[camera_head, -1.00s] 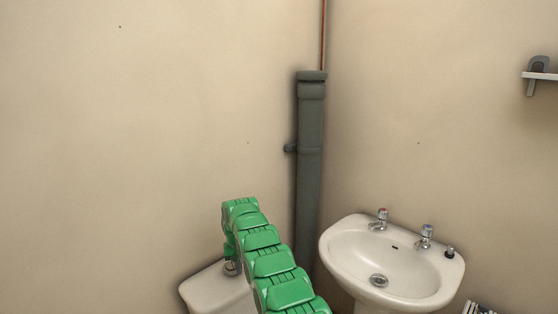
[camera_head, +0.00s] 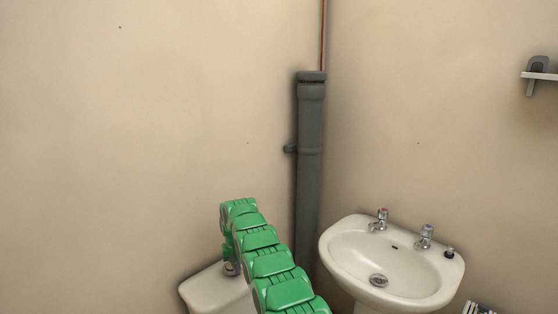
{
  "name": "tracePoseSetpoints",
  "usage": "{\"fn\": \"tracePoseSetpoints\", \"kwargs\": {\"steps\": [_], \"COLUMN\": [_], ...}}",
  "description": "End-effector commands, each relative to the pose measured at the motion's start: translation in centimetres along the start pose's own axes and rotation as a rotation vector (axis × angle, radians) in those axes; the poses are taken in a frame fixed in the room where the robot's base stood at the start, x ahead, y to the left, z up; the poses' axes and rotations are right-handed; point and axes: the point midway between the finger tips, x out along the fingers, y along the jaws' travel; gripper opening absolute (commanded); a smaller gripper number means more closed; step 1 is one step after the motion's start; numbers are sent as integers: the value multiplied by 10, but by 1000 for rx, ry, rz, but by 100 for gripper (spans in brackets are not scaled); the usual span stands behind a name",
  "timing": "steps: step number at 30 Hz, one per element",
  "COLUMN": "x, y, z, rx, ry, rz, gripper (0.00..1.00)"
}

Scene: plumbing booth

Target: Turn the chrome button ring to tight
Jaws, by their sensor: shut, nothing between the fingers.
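The toilet cistern (camera_head: 207,291) stands at the bottom, left of centre, with its pale lid partly hidden by my green arm. A small grey metallic piece, which looks like the chrome button ring (camera_head: 231,269), shows on top of the lid. My gripper (camera_head: 230,262) points down right over it, at the end of my arm, and is shut. The fingers are small and mostly hidden, and I cannot tell whether they touch the ring. How tight the ring is cannot be seen.
A dark grey soil pipe (camera_head: 310,120) rises in the corner behind my arm. A white basin (camera_head: 335,250) with two taps (camera_head: 381,219) stands to the right. A small shelf (camera_head: 541,76) is on the right wall. The wall above the cistern is bare.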

Motion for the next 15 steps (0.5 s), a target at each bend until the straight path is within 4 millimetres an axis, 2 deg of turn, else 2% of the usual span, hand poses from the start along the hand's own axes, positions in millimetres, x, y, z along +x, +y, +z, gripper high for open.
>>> {"fn": "tracePoseSetpoints", "kwargs": {"steps": [1, 7, 15], "x": [24, 25, 13], "y": [-11, -16, -18], "z": [12, 14, 8], "rx": [-14, -16, -10], "ry": [-42, -43, -24], "rz": [-4, -4, -3], "gripper": [0, 0, 0]}}
